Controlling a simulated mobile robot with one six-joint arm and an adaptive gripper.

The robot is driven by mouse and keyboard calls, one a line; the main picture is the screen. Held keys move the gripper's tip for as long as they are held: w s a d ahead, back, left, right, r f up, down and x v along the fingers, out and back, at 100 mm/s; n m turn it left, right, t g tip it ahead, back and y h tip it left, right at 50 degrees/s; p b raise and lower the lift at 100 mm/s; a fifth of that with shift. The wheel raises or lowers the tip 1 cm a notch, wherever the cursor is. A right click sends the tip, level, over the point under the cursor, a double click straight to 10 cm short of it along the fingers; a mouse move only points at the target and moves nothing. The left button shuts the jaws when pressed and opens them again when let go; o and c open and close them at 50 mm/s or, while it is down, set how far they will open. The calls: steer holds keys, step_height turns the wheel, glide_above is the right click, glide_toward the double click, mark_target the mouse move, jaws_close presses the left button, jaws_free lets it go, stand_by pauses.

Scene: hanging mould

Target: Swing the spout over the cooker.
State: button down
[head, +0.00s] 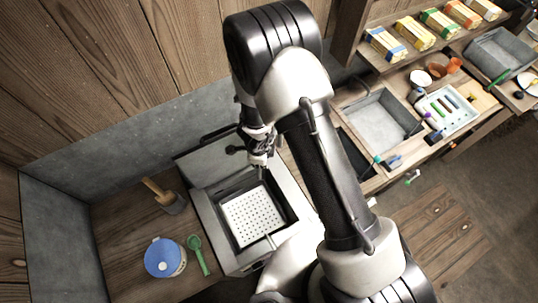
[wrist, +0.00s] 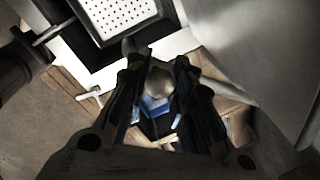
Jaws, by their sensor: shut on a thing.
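The cooker is a grey box (head: 208,222) with a dark square well and a white perforated plate (head: 252,215) in it. The plate also shows at the top of the wrist view (wrist: 118,14). My gripper (head: 262,163) is above the back right part of the cooker. In the wrist view my gripper (wrist: 160,95) is shut on a rounded grey knob (wrist: 160,80), which I take to be part of the spout. A short grey pipe end (wrist: 129,46) shows beside the plate. The rest of the spout is hidden by my arm and fingers, so its angle cannot be told.
A grey sink (head: 377,123) and a light tray (head: 446,108) are to the right. The wall stands close behind.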

steer(key=shift+w+a+m+p, duration=0.3)
steer(key=shift+a+p, duration=0.2)
steer(key=shift+a, duration=0.2)
steer(key=shift+s, duration=0.1)
steer(key=c, duration=1.3)
jaws_free()
steer(key=shift+c, duration=0.2)
steer(key=shift+r, duration=0.1)
step_height(320, 180, up, 12)
steer(key=s, duration=0.2)
steer(key=shift+s+a+f, duration=0.15)
steer(key=shift+f, duration=0.05)
